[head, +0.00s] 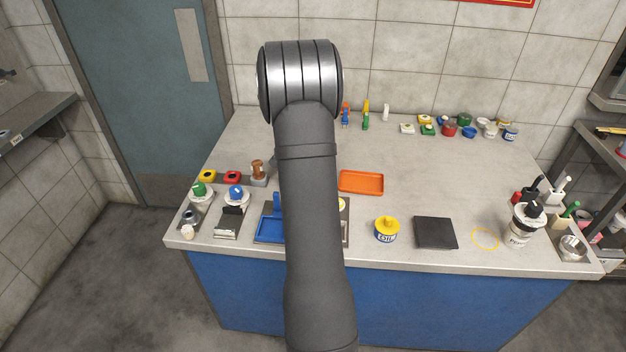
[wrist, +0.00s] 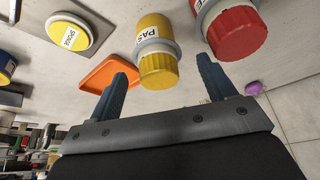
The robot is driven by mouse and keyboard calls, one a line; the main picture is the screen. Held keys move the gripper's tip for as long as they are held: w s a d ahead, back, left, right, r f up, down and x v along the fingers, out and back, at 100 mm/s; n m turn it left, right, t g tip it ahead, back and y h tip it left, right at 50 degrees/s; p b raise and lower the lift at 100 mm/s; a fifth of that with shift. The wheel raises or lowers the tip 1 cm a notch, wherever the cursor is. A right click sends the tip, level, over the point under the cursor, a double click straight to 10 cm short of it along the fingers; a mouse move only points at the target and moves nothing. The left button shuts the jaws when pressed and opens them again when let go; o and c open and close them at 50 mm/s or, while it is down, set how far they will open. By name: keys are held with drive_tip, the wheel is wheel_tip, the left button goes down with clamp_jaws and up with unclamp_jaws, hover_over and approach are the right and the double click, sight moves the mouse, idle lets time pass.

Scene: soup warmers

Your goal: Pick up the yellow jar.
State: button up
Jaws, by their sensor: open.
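A yellow jar (wrist: 157,62) with a white label reading "PAS" and a ribbed yellow lid is in the upper middle of the wrist view. My gripper (wrist: 162,72) is open, its two blue fingers apart with the jar showing between and beyond their tips. I cannot tell whether they touch it. In the head view my arm hides the gripper, and I cannot make out this jar. Another jar there, labelled "OIL" (head: 387,230), has a yellow lid and a blue-and-white body.
In the wrist view a red jar (wrist: 235,30) stands close right of the yellow one. In the head view a dark square plate (head: 435,233) and white dispenser (head: 522,226) stand right; the counter's middle right is clear.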

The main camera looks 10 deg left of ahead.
drive_tip(key=shift+x, duration=2.8)
drive_tip(key=shift+d+r, duration=0.1)
drive_tip(key=shift+d, duration=0.1)
drive_tip(key=c, duration=1.1)
drive_tip(key=shift+c, duration=0.3)
drive_tip(key=shift+r, duration=0.1)
